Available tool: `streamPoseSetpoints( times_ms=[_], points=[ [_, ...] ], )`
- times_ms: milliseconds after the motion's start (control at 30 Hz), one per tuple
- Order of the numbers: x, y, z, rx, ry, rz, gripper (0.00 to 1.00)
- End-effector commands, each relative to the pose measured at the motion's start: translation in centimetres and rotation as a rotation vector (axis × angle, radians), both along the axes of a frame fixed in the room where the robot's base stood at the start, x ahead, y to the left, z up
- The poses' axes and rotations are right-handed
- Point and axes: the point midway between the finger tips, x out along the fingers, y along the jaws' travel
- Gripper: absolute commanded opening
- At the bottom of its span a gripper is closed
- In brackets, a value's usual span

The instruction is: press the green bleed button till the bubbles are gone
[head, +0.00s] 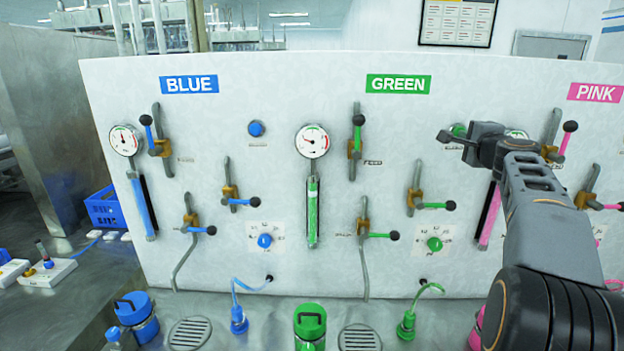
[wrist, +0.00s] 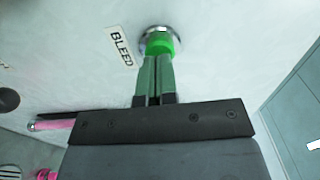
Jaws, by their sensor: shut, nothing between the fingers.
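The green bleed button (head: 458,129) sits on the panel to the right of the GREEN sign, partly hidden behind my gripper (head: 445,138). In the wrist view the round green button (wrist: 160,44) has a metal collar and a BLEED label (wrist: 121,46) beside it. My gripper (wrist: 158,62) is shut and empty, its fingertips in line with the button and overlapping its lower edge. I cannot tell whether they touch or press it. The green sight tube (head: 312,212) hangs below its gauge (head: 312,141); pale specks show in it, too small to be sure they are bubbles.
Green-handled levers (head: 358,120) and a green knob (head: 434,244) stand out from the panel near my arm. A pink lever (head: 567,130) is close on the right. Blue controls (head: 256,129) are at left. Green and blue bottles stand on the bench below.

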Motion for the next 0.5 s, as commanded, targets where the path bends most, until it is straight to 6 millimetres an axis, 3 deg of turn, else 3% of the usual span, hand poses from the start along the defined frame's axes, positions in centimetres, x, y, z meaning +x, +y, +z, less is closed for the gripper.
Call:
streamPoseSetpoints(
  times_ms=[500],
  points=[
    [1.4,-0.2,0.0,0.001,0.0,0.0,0.0]
  ],
)
